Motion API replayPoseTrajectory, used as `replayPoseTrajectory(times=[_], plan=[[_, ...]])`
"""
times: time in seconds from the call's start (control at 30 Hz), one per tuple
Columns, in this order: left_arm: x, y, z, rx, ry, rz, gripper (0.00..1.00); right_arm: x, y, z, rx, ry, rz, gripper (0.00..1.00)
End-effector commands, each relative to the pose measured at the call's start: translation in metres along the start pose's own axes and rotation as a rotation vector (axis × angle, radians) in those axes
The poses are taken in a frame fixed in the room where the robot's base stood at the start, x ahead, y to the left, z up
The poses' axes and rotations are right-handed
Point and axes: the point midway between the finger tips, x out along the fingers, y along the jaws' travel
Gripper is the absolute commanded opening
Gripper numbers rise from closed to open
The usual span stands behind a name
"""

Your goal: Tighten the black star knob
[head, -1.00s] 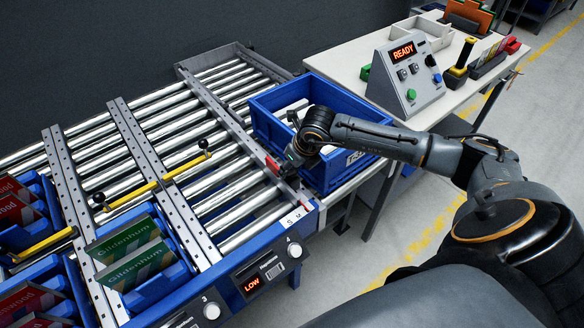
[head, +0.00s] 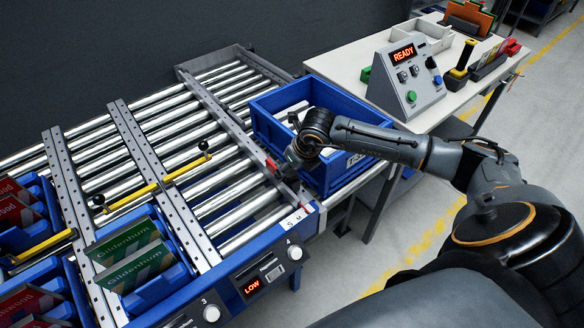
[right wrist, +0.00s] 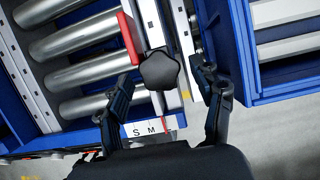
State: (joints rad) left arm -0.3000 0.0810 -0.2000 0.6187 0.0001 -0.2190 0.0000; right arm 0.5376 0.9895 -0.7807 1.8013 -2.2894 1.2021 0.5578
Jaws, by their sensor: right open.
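The black star knob (right wrist: 159,70) shows in the right wrist view, on the rail beside a red block (right wrist: 130,38). My right gripper (right wrist: 165,88) is open, with one finger on each side of the knob and a gap on both sides. The knob sits near the fingertips and appears not to be gripped. In the head view my right gripper (head: 286,166) is low over the rail at the front right end of the roller conveyor, and the knob is hard to make out behind it. The red block (head: 272,165) shows just left of the gripper there. My left gripper is out of view.
A blue bin (head: 335,178) stands close to the right of my gripper. A scale marked S and M (right wrist: 146,130) lies at the rail's front end. The roller conveyor (head: 215,180) spreads to the left. A control box (head: 404,80) reads READY on the table behind.

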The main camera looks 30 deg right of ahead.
Motion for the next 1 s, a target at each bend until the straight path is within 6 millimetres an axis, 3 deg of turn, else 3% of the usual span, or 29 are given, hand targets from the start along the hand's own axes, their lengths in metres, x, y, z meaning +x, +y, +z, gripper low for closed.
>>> replayPoseTrajectory(times=[0.17, 0.6, 0.8, 1.0], plan=[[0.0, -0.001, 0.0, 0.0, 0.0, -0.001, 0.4, -0.015, -0.001, 0.001, 0.0, -0.002, 0.0, 0.67], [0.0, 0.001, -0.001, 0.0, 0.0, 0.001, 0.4, -0.101, -0.001, 0.0, 0.0, -0.002, -0.002, 0.67], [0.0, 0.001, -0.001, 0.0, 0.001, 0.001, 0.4, -0.118, 0.0, 0.0, 0.0, -0.001, -0.001, 0.67], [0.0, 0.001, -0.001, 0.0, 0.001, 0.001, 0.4, -0.12, 0.0, 0.0, 0.0, 0.0, 0.0, 0.67]])
